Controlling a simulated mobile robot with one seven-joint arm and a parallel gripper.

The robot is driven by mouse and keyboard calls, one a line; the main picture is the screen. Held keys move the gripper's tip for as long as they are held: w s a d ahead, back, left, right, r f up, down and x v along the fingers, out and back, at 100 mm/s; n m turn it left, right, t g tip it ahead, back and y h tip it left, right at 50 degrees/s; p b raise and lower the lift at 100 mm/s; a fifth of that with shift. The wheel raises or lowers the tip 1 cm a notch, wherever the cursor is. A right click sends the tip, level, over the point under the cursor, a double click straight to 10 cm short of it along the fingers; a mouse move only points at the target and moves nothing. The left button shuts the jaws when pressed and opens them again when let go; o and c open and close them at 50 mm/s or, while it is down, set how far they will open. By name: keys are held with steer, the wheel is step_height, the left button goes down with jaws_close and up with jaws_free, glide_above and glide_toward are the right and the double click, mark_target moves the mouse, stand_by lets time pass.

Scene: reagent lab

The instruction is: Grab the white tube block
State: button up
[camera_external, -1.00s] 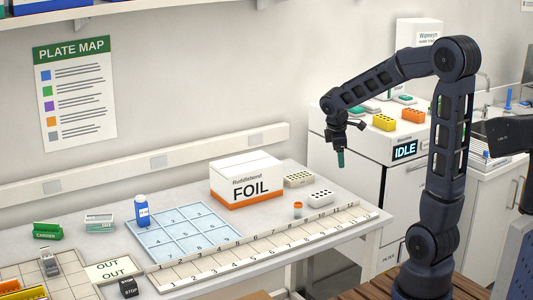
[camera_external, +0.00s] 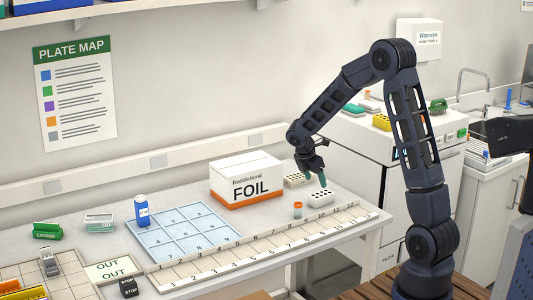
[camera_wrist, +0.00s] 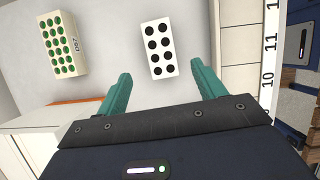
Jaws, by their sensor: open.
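The white tube block (camera_external: 320,199) has two rows of dark holes and sits on the bench near the numbered strip. In the wrist view the white block (camera_wrist: 159,49) lies ahead of and between my two green fingertips. My gripper (camera_external: 316,182) is open and empty, above the bench and close over the white block. The fingers (camera_wrist: 160,71) are spread wider than the block and do not visibly touch it.
A cream block with green-filled holes (camera_wrist: 63,45) stands left of the white one. The FOIL box (camera_external: 246,180) and an orange-capped vial (camera_external: 298,210) are nearby. The numbered strip (camera_wrist: 267,100) runs along the right in the wrist view.

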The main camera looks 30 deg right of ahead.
mark_target(321, 194)
steer(key=shift+x, duration=4.75)
steer(key=shift+s, duration=0.1)
steer(key=shift+f, duration=0.2)
steer(key=c, duration=1.1)
